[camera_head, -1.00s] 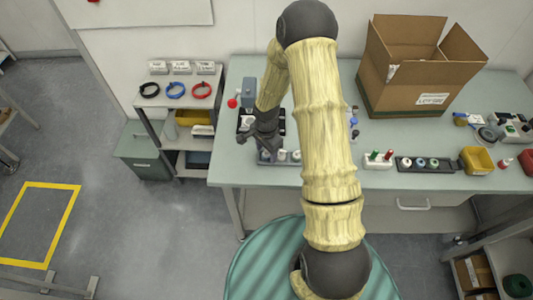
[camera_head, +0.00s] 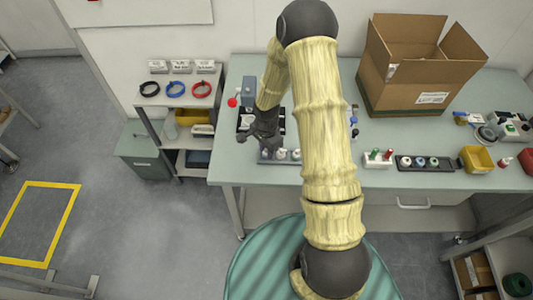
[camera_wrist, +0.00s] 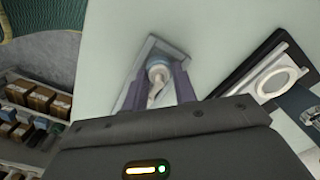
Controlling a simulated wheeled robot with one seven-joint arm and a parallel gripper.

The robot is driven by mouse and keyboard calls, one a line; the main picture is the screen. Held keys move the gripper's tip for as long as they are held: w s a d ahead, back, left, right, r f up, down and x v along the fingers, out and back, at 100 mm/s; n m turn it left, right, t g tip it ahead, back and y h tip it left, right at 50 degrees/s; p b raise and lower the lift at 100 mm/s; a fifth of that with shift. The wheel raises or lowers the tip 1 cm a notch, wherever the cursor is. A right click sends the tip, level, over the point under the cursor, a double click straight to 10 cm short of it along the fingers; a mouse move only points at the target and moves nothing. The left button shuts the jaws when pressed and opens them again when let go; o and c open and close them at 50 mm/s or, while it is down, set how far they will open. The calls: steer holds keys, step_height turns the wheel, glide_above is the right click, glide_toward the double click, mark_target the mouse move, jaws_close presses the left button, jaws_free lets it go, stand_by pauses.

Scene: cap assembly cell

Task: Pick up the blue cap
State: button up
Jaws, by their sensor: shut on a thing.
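My gripper (camera_wrist: 157,92) is shut on a small round piece with a pale blue rim, which I take to be the blue cap (camera_wrist: 158,64). In the wrist view the cap shows between the two dark fingers, over a grey holder (camera_wrist: 149,48). I cannot tell whether it still touches the holder. In the head view my gripper (camera_head: 266,150) is low over the left part of the bench, at the left end of a grey tray with whitish caps (camera_head: 281,154). The held cap is hidden there.
A black fixture with a white ring (camera_wrist: 277,82) lies close to the right in the wrist view. On the bench (camera_head: 235,175) stand an open cardboard box (camera_head: 415,85), a black tray of caps (camera_head: 425,167) and a yellow bin (camera_head: 477,160). The front left bench edge is clear.

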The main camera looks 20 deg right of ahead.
step_height(320, 180, up, 10)
steer(key=shift+r+b, duration=0.1)
steer(key=shift+b, duration=0.7)
stand_by(0.4)
